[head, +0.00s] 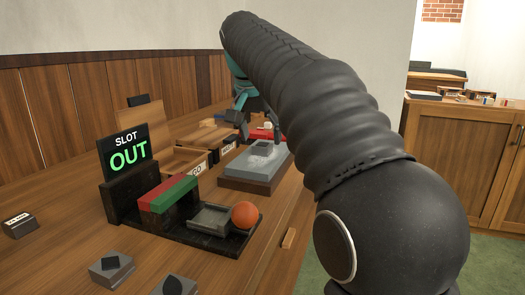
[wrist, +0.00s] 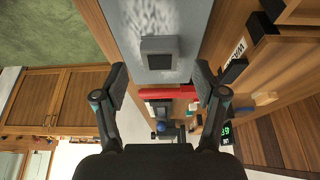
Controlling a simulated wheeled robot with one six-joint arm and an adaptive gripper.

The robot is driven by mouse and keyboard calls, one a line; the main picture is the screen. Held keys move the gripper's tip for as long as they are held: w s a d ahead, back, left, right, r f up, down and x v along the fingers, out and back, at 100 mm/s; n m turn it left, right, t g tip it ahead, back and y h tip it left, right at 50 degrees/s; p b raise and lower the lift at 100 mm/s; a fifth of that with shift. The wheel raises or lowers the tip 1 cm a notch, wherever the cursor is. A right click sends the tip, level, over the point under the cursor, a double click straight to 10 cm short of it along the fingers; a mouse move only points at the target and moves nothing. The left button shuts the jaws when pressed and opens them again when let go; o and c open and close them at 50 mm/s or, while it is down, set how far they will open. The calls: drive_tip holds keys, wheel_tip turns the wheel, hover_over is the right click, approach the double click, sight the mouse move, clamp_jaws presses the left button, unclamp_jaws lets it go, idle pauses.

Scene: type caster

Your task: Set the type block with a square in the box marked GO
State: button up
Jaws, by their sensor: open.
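The grey type block with a dark square (wrist: 160,57) sits on the pale top of a grey slab in the wrist view. In the head view it is a small block (head: 263,146) on the grey stepped slab (head: 245,183). My gripper (wrist: 160,82) is open, its two fingers on either side of the block's line, with nothing held. In the head view my gripper (head: 245,105) shows partly behind my arm, above the slab's far side. The wooden box marked GO (head: 178,160) stands left of the slab, its label facing front right.
A second labelled box (head: 212,137) stands behind the GO box. A black sign (head: 125,150) reads SLOT OUT. A dark base holds a red-green block (head: 168,193), a shallow tray (head: 209,219) and an orange ball (head: 245,214). Other type blocks (head: 112,268) lie at the front left.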

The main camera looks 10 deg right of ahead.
drive_tip(key=shift+x, duration=1.3)
clamp_jaws()
drive_tip(key=shift+r, duration=0.15)
wheel_tip(320, 180, up, 4)
drive_tip(key=shift+a+r+p, duration=0.1)
drive_tip(key=shift+r+p, duration=0.05)
drive_tip(key=shift+p, duration=0.5)
drive_tip(key=s+d+r, duration=0.2)
drive_tip(key=d+r, duration=0.4)
drive_tip(key=d, duration=0.5)
drive_tip(key=shift+s+d+r, duration=0.2)
drive_tip(key=shift+d+r, duration=0.05)
